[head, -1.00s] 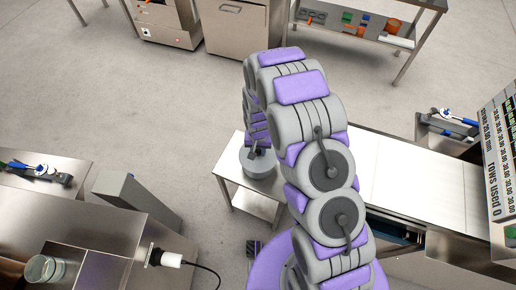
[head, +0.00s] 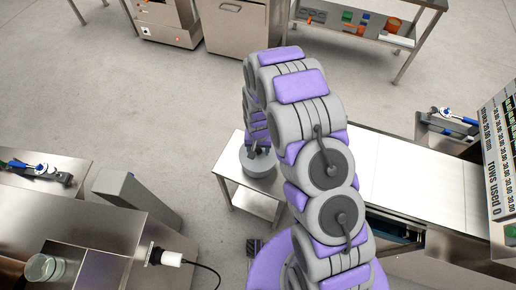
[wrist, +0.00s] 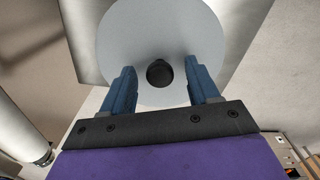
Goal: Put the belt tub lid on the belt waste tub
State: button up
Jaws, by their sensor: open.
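The lid (wrist: 150,30) is a round, flat grey disc with a black knob (wrist: 160,73) at its middle, seen in the wrist view. My gripper (wrist: 160,66) is open, with one blue finger on each side of the knob and a gap on both sides. In the head view a short grey round body (head: 258,165) with a visible side wall stands on a low steel table, and my gripper is right above it. The arm hides part of its top. I cannot tell from this how the lid sits on the tub.
The low steel table (head: 262,205) has bare top around the round body. Steel machines (head: 130,235) stand at the left.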

jog(key=shift+r, duration=0.1)
notch_tip(320, 180, up, 17)
jog(key=p, duration=0.2)
jog(key=shift+p, duration=0.4)
dwell(0.9)
jog(key=s+d+r, duration=0.6)
jog(key=s+r, duration=0.1)
jog(key=r, duration=0.4)
jog(key=s+d+r, duration=0.2)
jog(key=s+r, duration=0.1)
jog(key=s, duration=0.5)
jog(key=s+d+r+g, duration=0.1)
jog(key=s+d+r, duration=0.2)
jog(key=s, duration=0.5)
jog(key=s+d+r, duration=0.3)
jog(key=s+r, duration=0.1)
jog(key=s, duration=0.5)
jog(key=shift+r+n+g, duration=0.35)
jog(key=shift+n+g, duration=0.05)
